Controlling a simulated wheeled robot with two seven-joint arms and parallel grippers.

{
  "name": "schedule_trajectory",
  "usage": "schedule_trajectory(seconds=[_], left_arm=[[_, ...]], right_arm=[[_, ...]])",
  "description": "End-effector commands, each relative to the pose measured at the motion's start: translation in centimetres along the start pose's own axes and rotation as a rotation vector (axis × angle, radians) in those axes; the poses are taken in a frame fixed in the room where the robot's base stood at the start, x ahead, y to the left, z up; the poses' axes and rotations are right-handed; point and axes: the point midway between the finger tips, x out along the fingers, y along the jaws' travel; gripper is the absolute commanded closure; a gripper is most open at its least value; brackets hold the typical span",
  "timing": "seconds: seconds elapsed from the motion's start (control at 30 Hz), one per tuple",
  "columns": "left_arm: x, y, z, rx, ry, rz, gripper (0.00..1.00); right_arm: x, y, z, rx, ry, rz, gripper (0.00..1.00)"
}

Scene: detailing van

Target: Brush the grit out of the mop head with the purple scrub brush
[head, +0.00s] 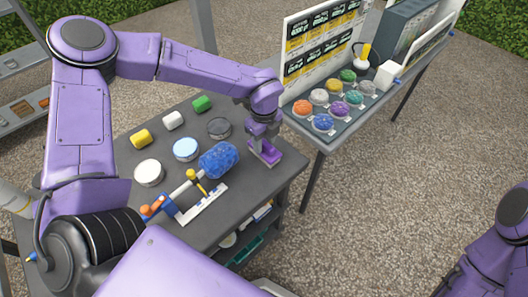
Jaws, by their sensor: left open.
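A blue fuzzy mop head (219,160) sits on the end of a pale handle (182,190), held above the dark table by a white and blue stand. My left gripper (265,154) is low over the table's right side, just right of the mop head and apart from it. It is open, and nothing shows clearly between its fingers. No purple scrub brush can be made out for certain; a purple round bristly piece (354,97) sits among several coloured ones on the far table. My right arm shows at the right edge, its gripper out of view.
A far table (310,128) carries a price board (322,45). Gravel floor lies open on the right.

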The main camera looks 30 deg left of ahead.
Motion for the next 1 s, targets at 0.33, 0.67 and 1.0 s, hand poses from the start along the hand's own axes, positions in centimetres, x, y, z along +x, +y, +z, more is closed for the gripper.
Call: schedule_trajectory(seconds=[0.33, 0.67, 1.0], left_arm=[[-0.1, 0.0, 0.0, -0.001, 0.0, -0.001, 1.0], [-2.0, 0.0, 0.0, -0.001, 0.0, -0.002, 1.0], [-4.4, 0.0, 0.0, -0.001, 0.0, -0.001, 1.0]], right_arm=[[-0.1, 0.0, -0.1, 0.0, 0.0, 0.0, 0.48], [-1.4, 0.1, -0.6, 0.0, 0.0, 0.0, 0.48], [-3.0, 0.3, -1.2, 0.0, 0.0, 0.0, 0.48]])
